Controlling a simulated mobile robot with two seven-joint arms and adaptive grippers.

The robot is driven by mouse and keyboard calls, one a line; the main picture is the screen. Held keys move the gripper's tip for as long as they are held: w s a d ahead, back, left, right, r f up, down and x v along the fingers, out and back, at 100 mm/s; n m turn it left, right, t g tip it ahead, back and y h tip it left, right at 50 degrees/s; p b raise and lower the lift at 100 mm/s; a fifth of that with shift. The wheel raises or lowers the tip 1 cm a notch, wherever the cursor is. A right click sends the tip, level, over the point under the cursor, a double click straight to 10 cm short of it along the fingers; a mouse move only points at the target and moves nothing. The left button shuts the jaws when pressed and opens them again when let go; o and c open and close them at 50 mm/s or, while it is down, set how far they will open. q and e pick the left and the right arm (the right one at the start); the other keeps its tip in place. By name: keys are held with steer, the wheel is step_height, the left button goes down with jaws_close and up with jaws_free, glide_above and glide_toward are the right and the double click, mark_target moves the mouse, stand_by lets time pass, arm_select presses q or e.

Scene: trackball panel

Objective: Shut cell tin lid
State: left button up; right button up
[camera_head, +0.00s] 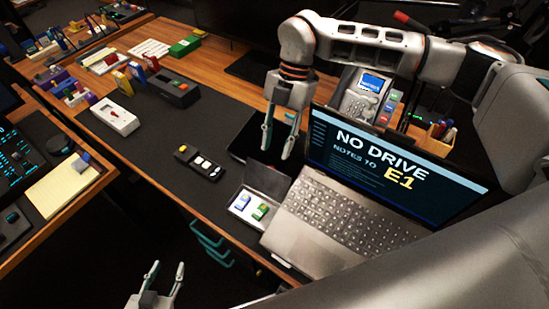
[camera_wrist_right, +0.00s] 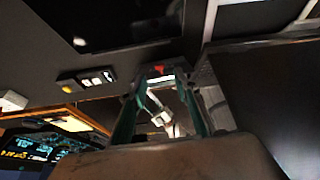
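The cell tin (camera_head: 233,213) stands open on the desk's front edge, just left of the laptop. Its dark lid (camera_head: 268,180) is raised at the back. A blue-and-white cell and a green cell lie inside. My right gripper (camera_head: 279,146) hangs above and behind the raised lid, pointing down, fingers apart with nothing between them. Its two fingers also show in the right wrist view (camera_wrist_right: 160,118), apart. Whether it touches the lid cannot be told. My left gripper (camera_head: 167,269) is low, in front of the desk, open and empty.
An open laptop (camera_head: 335,215) stands close right of the tin. A dark pad (camera_head: 255,137) lies behind it. A black button box (camera_head: 200,163) lies to the left. A desk phone (camera_head: 365,95) stands behind the laptop. The dark mat farther left has free room.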

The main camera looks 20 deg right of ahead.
mark_target(268, 179)
steer(key=x, duration=0.5)
steer(key=shift+s+a+f, duration=0.1)
steer(key=shift+f, duration=0.25)
steer(key=shift+c, duration=0.3)
jaws_close()
